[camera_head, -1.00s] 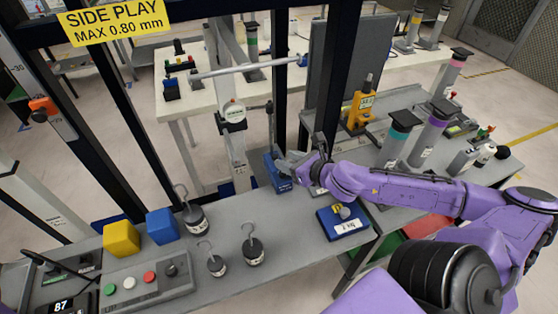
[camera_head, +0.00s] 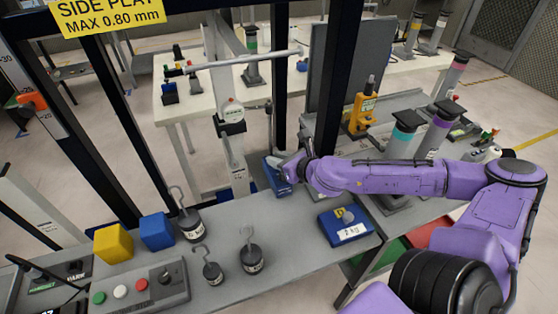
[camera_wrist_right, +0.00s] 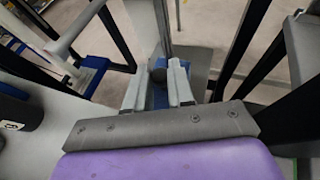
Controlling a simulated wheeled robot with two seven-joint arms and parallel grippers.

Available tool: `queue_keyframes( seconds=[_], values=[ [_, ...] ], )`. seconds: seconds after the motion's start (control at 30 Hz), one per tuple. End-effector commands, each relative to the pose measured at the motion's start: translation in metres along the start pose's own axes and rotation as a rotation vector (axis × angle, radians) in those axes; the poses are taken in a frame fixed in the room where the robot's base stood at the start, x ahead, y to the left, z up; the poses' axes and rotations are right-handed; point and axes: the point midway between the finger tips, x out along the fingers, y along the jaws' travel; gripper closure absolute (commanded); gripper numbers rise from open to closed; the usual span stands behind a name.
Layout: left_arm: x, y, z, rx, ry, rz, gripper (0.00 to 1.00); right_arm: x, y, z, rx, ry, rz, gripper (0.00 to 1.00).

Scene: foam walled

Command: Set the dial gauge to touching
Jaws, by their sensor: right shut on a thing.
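A round white dial face (camera_head: 233,113), probably the dial gauge, shows against a pale upright column behind the bench edge. Just right of it a small blue block (camera_head: 280,183) with a thin dark post stands at the bench's back edge. My right gripper (camera_head: 289,163) reaches in from the right and is shut at this block. The gauge tip and any contact are too small to tell. My left gripper is out of view.
A blue 2 kg box (camera_head: 345,228) sits in front of my right arm. Several hooked weights, including one hooked weight (camera_head: 250,258), stand left of it. A yellow cube (camera_head: 113,244), a blue cube (camera_head: 157,231) and a button box (camera_head: 140,288) lie further left. Black frame posts (camera_head: 280,110) rise close by.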

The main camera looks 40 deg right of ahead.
Motion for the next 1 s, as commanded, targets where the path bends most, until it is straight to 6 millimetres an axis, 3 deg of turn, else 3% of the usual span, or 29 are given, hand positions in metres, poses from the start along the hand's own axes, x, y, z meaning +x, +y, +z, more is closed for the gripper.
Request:
queue_keyframes(
  seconds=[0.1,0.2,0.57,0.6,0.67,1.0],
  values=[
    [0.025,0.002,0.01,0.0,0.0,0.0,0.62,0.022,-0.009,0.001,-0.008,-0.006,-0.004,1.0],
    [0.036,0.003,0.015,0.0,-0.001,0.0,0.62,0.036,-0.016,0.008,-0.007,-0.005,-0.005,1.0],
    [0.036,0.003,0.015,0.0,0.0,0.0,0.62,0.041,-0.019,0.018,0.0,-0.002,-0.003,1.0],
    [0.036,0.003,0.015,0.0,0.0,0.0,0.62,0.041,-0.019,0.018,0.0,-0.002,-0.003,0.74],
    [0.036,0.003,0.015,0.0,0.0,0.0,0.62,0.041,-0.019,0.018,0.0,-0.002,-0.003,0.55],
    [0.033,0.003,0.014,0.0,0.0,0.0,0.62,0.038,-0.02,0.019,0.002,-0.002,-0.004,0.55]
  ],
)
